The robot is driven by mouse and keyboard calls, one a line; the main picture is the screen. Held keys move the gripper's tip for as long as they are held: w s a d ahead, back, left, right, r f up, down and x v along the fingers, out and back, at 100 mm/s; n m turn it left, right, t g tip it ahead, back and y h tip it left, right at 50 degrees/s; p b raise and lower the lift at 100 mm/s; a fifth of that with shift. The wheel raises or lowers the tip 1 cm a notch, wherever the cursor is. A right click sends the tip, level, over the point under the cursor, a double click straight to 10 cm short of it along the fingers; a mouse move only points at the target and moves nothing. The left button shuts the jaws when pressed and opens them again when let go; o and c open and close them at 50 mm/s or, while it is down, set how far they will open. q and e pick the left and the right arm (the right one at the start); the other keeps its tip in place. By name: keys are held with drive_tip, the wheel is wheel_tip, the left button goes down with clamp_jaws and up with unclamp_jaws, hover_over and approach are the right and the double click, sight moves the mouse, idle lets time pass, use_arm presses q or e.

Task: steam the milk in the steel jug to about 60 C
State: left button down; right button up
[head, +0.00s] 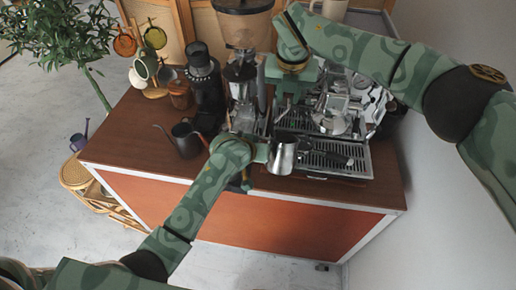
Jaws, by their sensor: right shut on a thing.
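The steel jug (283,158) is upright at the front left of the espresso machine (337,115), by its drip tray. My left gripper (263,152) comes from the left and is shut on the jug at its handle side. The milk inside and any steam wand tip in the jug cannot be made out. My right gripper (286,98) points down at the left side of the machine. It is shut on a part there, which its own fingers and hand hide. No temperature reading is visible.
A grinder (241,85) stands left of the machine. A dark kettle (187,139) and a black grinder-like device (203,75) stand further left. Cups hang on a stand (155,93) at the back left. The wooden counter (130,135) is clear at the front left.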

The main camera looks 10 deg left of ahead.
drive_tip(key=shift+w+r, duration=0.3)
drive_tip(key=shift+r, duration=0.6)
drive_tip(key=shift+w+r, duration=0.25)
drive_tip(key=shift+r, duration=0.65)
drive_tip(key=shift+s+f, duration=0.15)
drive_tip(key=shift+f, duration=0.1)
idle(1.7)
drive_tip(key=shift+r, duration=0.1)
idle(4.2)
